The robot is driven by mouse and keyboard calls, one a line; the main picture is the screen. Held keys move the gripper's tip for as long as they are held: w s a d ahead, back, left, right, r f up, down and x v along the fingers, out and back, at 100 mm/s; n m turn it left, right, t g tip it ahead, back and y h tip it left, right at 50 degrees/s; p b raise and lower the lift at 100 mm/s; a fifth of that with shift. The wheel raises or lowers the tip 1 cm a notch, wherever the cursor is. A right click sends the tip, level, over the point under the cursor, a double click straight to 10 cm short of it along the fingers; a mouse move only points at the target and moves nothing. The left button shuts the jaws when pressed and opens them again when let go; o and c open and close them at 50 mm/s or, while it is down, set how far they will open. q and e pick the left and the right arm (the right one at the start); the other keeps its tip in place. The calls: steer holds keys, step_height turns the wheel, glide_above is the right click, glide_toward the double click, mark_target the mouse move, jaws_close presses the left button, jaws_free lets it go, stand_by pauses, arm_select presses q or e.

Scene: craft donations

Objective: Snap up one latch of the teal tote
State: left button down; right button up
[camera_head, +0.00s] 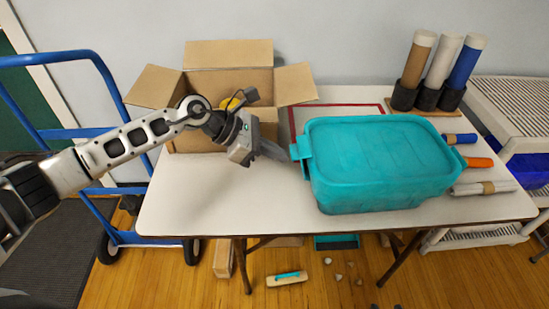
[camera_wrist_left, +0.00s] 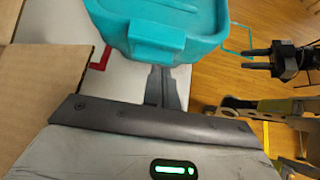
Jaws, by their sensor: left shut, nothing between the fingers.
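The teal tote (camera_head: 385,165) stands on the white table with its teal lid on. Its left-end latch (camera_head: 301,149) sticks out from under the lid rim and looks swung out from the wall. The latch also shows in the left wrist view (camera_wrist_left: 157,38). The right-end latch (camera_head: 461,157) is only partly visible. My left gripper (camera_head: 288,156) is shut and empty. Its fingertips are close beside the left latch, and in the left wrist view they (camera_wrist_left: 160,70) lie just below its edge. I cannot tell whether they touch it.
An open cardboard box (camera_head: 228,55) stands behind my left gripper. Cardboard tubes (camera_head: 419,60) stand in a holder at the back right. Rolls (camera_head: 485,187) lie right of the tote. A blue hand truck (camera_head: 113,90) is at left. The table's front left (camera_head: 215,205) is clear.

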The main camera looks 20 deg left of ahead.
arm_select(q)
steer(key=shift+r, duration=0.3)
arm_select(e)
steer(key=shift+d, duration=0.1)
steer(key=shift+w, duration=0.1)
